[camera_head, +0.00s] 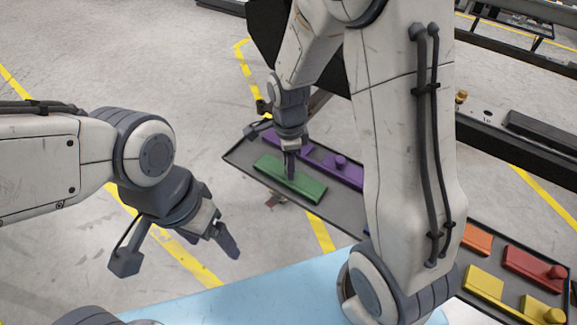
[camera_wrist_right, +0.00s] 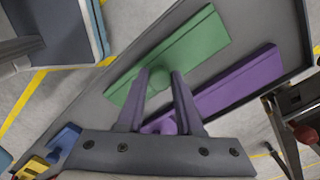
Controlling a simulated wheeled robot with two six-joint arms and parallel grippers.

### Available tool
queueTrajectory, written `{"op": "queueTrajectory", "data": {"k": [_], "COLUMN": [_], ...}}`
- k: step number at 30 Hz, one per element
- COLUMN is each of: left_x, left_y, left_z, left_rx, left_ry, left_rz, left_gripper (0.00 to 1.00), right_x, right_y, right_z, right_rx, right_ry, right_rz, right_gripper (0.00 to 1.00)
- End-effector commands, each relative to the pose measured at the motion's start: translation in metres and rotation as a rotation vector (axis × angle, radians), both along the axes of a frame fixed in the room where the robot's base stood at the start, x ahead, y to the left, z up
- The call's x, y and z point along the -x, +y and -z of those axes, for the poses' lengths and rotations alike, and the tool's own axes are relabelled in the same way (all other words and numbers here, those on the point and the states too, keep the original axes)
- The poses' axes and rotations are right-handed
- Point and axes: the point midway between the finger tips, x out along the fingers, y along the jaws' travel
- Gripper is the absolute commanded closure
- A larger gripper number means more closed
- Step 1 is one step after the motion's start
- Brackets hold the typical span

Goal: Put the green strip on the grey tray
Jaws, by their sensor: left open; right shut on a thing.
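The green strip (camera_head: 305,187) lies along the left end of the grey tray (camera_head: 345,212) in the head view. My right gripper (camera_head: 290,172) comes down on it from above. In the right wrist view the fingers (camera_wrist_right: 161,82) are closed around the round knob of the green strip (camera_wrist_right: 190,48), with the tray (camera_wrist_right: 272,22) beneath. Whether the strip touches the tray or hangs just above it, I cannot tell. My left gripper (camera_head: 226,238) is open and empty, well left of the tray over the floor.
Purple strips (camera_head: 345,171) lie on the tray beside the green one. Orange (camera_head: 475,240), red (camera_head: 533,266) and yellow (camera_head: 484,284) pieces lie further right. My right arm hides the tray's middle. A light blue surface (camera_head: 250,295) is in front. A dark rail structure stands behind at right.

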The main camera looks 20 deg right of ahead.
Motion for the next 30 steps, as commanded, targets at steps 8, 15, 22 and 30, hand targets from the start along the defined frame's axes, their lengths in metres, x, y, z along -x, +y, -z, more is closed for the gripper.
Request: {"op": "queueTrajectory", "data": {"k": [8, 15, 22, 30], "left_x": [0.000, 0.000, 0.000, 0.000], "left_y": [0.000, 0.000, 0.000, 0.000], "left_z": [0.001, 0.000, -0.002, -0.022], "left_rx": [0.000, 0.000, 0.000, 0.000], "left_ry": [0.000, 0.000, 0.000, 0.000], "left_rz": [0.000, 0.000, 0.000, 0.000], "left_gripper": [0.18, 0.18, 0.18, 0.18], "right_x": [0.000, 0.000, -0.001, -0.002], "right_y": [0.000, 0.000, 0.000, 0.000], "right_z": [0.002, 0.001, -0.003, -0.053], "right_rx": [0.000, 0.000, -0.001, -0.001], "right_ry": [0.000, -0.001, -0.003, -0.007], "right_rz": [0.000, 0.000, 0.000, 0.000], "right_gripper": [1.00, 0.35, 0.35, 0.35]}}
